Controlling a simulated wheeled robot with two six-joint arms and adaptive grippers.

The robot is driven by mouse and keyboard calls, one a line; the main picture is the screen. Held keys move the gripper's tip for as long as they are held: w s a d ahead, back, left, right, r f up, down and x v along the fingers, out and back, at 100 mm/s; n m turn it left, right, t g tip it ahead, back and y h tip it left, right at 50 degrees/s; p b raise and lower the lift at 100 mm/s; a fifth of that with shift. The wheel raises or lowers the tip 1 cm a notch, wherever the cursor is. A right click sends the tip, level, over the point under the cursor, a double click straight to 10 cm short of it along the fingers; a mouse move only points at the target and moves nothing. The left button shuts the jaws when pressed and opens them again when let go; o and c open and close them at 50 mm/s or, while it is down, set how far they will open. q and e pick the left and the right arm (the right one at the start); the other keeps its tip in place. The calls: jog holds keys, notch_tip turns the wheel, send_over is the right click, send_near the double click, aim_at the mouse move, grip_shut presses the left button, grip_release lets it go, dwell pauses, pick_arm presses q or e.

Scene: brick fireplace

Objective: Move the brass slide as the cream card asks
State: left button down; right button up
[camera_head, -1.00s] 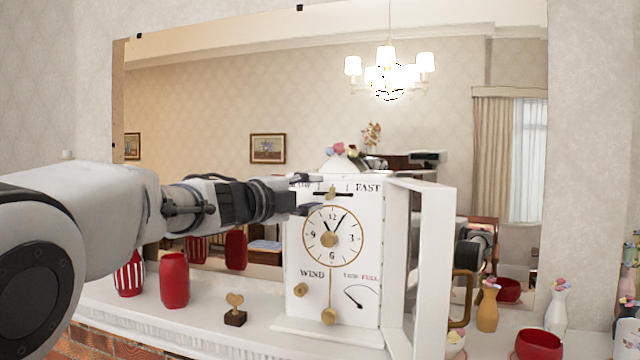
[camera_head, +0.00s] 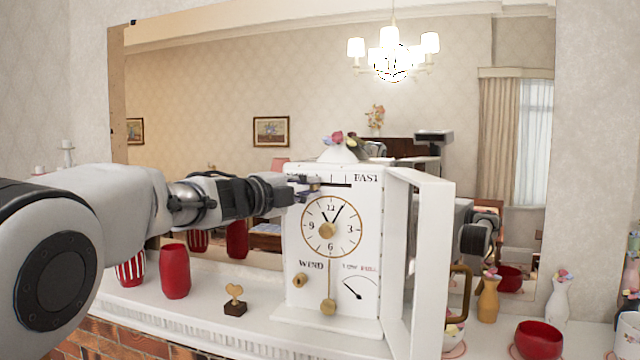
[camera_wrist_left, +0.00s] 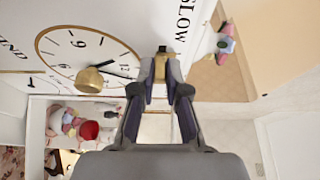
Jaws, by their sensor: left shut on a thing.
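FAST is printed at the right of the slot (camera_head: 341,185) above the dial; SLOW shows in the left wrist view. My left gripper (camera_head: 314,186) reaches in from the left to the slot's left part. In the left wrist view, the brass slide (camera_wrist_left: 161,68) is between the fingertips of my left gripper (camera_wrist_left: 162,82), which are shut on it. I see no cream card. My right gripper is not in view.
A heart-shaped brass piece on a dark block (camera_head: 235,302) stands left of the clock. A yellow vase (camera_head: 488,304), a white vase (camera_head: 557,304) and a red bowl (camera_head: 538,340) stand to the right. A mirror (camera_head: 220,95) backs the mantel.

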pick_arm(q)
jog(key=shift+a+r, duration=0.2)
jog(key=shift+r, duration=0.1)
jog(key=c, duration=1.2)
grip_release()
jog(key=shift+w, duration=0.1)
jog(key=shift+c, duration=0.2)
jog(key=shift+o, duration=0.4)
jog(key=shift+w+d+f, duration=0.15)
jog(key=shift+w+f, duration=0.15)
jog(key=shift+w, duration=0.05)
jog(key=v, duration=1.2)
jog(key=shift+w, duration=0.15)
jog(key=shift+f, duration=0.1)
